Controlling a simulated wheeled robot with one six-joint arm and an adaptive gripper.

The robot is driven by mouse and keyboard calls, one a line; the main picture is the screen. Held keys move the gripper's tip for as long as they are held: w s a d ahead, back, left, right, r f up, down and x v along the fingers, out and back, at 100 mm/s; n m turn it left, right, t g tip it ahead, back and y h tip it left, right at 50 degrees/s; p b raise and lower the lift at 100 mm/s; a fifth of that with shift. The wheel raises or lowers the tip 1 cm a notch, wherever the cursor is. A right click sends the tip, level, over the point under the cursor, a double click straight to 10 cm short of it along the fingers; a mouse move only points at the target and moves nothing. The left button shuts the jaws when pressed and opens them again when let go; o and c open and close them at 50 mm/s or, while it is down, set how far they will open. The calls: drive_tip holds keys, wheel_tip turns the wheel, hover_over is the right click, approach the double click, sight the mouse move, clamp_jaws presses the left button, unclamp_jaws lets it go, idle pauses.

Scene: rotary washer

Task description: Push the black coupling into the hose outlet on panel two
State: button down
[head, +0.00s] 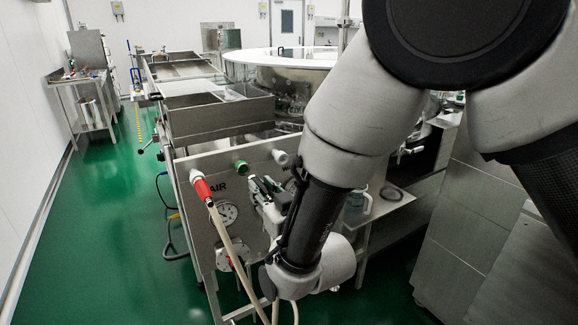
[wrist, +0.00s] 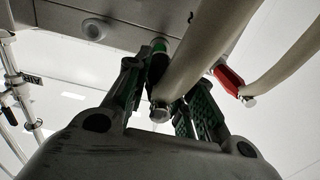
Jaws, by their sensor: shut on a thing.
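My gripper (head: 263,187) is in front of the steel panel (head: 222,178), to the right of and below the green outlet (head: 241,167) in the head view. In the wrist view, its green-padded fingers (wrist: 162,84) are shut on the black coupling (wrist: 156,70), which has a beige hose with a metal end (wrist: 159,113). The coupling points toward the green outlet (wrist: 160,46) and overlaps it in the picture. I cannot tell whether they touch. The coupling is not clearly visible in the head view.
A red coupling (head: 202,188) with a beige hose sits on the panel to the left, and a white outlet (head: 280,157) is to the right. The hoses hang close to my gripper. Green floor (head: 90,230) is clear at left.

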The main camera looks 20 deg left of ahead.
drive_tip(key=shift+x, duration=1.95)
drive_tip(key=shift+w+a, duration=0.45)
idle(0.6)
drive_tip(key=c, duration=1.1)
unclamp_jaws()
drive_tip(key=shift+c, duration=0.2)
